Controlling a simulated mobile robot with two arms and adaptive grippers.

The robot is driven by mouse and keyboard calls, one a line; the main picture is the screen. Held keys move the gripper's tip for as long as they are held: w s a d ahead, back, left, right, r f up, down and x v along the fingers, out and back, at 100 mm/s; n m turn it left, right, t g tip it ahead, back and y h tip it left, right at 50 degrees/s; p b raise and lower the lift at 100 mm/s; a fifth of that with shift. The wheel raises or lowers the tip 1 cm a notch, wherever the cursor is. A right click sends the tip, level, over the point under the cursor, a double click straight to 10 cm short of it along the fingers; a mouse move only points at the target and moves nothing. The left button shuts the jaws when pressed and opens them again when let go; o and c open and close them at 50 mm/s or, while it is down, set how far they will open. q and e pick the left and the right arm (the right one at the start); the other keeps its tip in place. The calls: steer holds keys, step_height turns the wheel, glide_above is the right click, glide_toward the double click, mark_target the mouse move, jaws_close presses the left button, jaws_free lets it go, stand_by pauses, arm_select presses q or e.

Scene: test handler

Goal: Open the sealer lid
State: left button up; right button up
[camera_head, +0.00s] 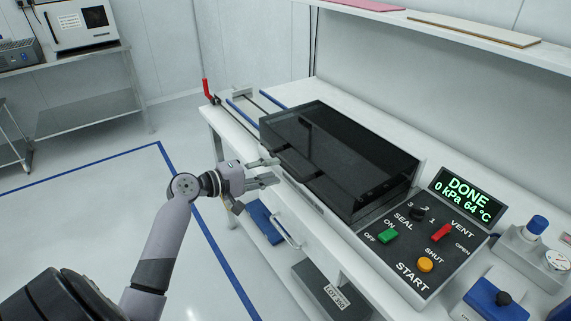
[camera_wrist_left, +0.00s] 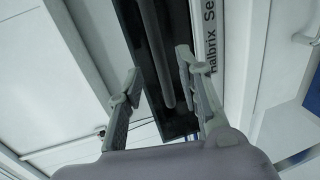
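The sealer (camera_head: 428,245) stands on the white bench, and its dark, glossy lid (camera_head: 340,145) is down. My left gripper (camera_head: 277,171) is at the front edge of the lid, with its fingers apart. In the left wrist view, a dark bar (camera_wrist_left: 155,50) along the lid's front lies between the open fingertips (camera_wrist_left: 159,80). I cannot tell whether either finger touches it. The sealer's display (camera_head: 466,194) reads DONE, 0 kPa, 64 °C. My right gripper is out of view.
The sealer's panel holds a green switch (camera_head: 388,236), a red vent lever (camera_head: 441,233) and an orange start button (camera_head: 425,264). A shelf (camera_head: 450,35) hangs above the bench at the back. A grey box (camera_head: 335,290) and blue bin (camera_head: 262,220) sit below.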

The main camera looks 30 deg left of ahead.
mark_target(286, 165)
arm_select(q)
steer(key=x, duration=0.5)
steer(key=shift+w+p, duration=0.25)
steer(key=shift+p, duration=0.1)
steer(key=shift+c, duration=0.4)
jaws_close()
